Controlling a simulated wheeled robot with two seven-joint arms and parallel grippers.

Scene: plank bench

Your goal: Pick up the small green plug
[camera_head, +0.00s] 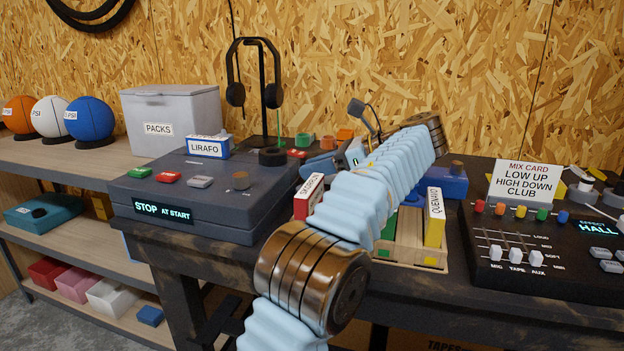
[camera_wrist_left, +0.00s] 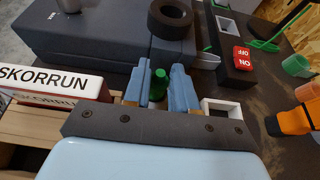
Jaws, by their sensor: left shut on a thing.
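The small green plug (camera_wrist_left: 158,84) shows in the left wrist view, upright between the two blue fingers of my left gripper (camera_wrist_left: 157,88). The fingers are shut on it from both sides. Its lower part is hidden by the gripper's dark front plate. In the head view my left gripper (camera_head: 320,165) is beside the right end of the dark console, behind the SKORRUN box. I cannot make out the plug there. My right gripper is in neither view.
The SKORRUN box (camera_wrist_left: 50,84) is close on the left of the gripper. A black roll (camera_wrist_left: 170,17) sits on the grey console (camera_wrist_left: 98,38) ahead. A white square frame (camera_wrist_left: 222,112) and an orange object (camera_wrist_left: 296,122) are to the right. A mixer (camera_head: 530,250) stands far right.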

